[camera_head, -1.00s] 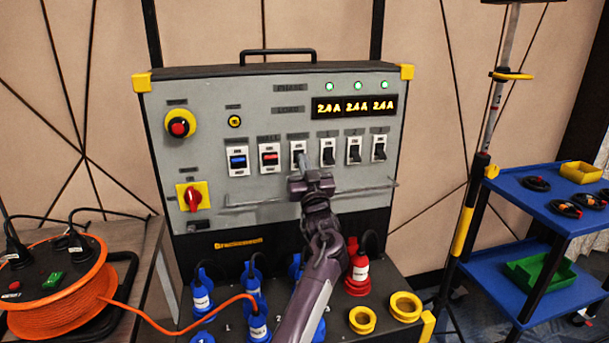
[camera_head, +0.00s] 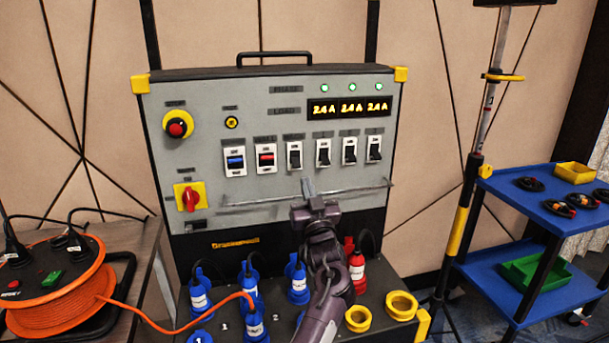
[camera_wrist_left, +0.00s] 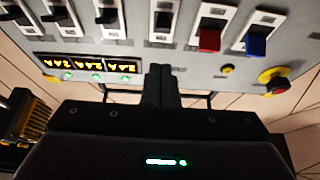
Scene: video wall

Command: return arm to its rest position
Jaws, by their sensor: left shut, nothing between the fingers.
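My left gripper (camera_head: 308,187) is shut and empty. It stands in front of the grey power panel (camera_head: 210,110), below the row of switches, near the thin guard rail (camera_head: 350,189). In the left wrist view its closed fingers (camera_wrist_left: 160,84) point at the panel. Several black switches (camera_head: 322,152) sit to the right of a blue switch (camera_head: 235,160) and a red switch (camera_head: 266,158). The display (camera_head: 349,107) reads 2.4 A three times, with three green lamps (camera_head: 357,87) lit above it. My right gripper is not in view.
Blue plugs (camera_head: 250,285) and a red plug (camera_head: 357,270) stand on the ledge below the panel, beside yellow-rimmed sockets (camera_head: 402,305). An orange cable reel (camera_head: 60,305) is at the left. A blue trolley (camera_head: 530,205) and a tripod pole (camera_head: 463,220) are at the right.

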